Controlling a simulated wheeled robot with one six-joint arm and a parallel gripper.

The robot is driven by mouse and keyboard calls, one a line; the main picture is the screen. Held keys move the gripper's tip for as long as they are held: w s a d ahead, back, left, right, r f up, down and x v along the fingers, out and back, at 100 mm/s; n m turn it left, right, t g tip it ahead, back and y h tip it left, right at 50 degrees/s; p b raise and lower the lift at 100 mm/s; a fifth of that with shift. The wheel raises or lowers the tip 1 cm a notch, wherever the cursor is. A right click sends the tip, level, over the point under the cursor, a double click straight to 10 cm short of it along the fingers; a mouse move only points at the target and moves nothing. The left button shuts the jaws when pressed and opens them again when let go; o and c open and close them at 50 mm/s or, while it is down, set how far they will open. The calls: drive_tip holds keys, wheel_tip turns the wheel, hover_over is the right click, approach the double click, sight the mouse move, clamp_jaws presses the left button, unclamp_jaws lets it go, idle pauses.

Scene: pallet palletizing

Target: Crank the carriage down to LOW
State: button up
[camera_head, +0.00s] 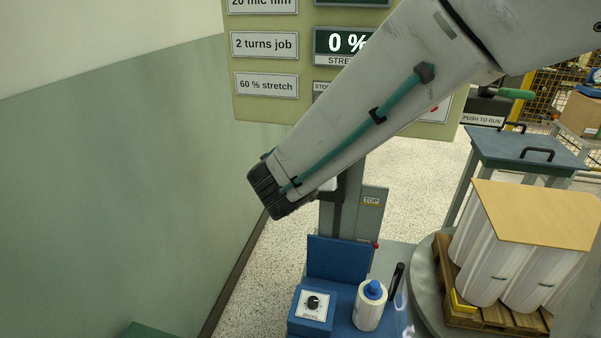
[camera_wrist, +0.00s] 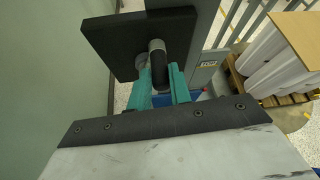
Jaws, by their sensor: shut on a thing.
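The handle stands in front of a dark square plate (camera_wrist: 108,42). Beside it is the grey mast (camera_wrist: 206,78) with a small TOP label (camera_wrist: 208,64). In the head view the mast (camera_head: 368,226) and its TOP label (camera_head: 371,201) show right of my wrist. My arm hides the handle and fingers there. A red mark (camera_head: 375,246) sits lower on the mast. I see no LOW label, and the carriage cannot be clearly made out.
A sign panel (camera_head: 265,65) hangs behind my arm. At right, wrapped rolls (camera_head: 497,262) under a cardboard sheet (camera_head: 540,212) stand on a pallet (camera_head: 480,315). A green wall (camera_head: 120,180) is left.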

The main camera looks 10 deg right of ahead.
drive_tip(key=o, duration=0.4)
drive_tip(key=shift+w+a, duration=0.15)
drive_tip(key=shift+a, duration=0.4)
drive_tip(key=o, duration=0.5)
drive_tip(key=shift+f, duration=0.1)
drive_tip(key=shift+c, duration=0.2)
drive_tip(key=shift+s+a, duration=0.3)
drive_tip(key=shift+s, duration=0.65)
drive_tip(key=shift+s+a, duration=0.3)
drive_tip(key=shift+s, duration=0.65)
drive_tip(key=shift+s+a, duration=0.3)
drive_tip(key=shift+s, duration=0.65)
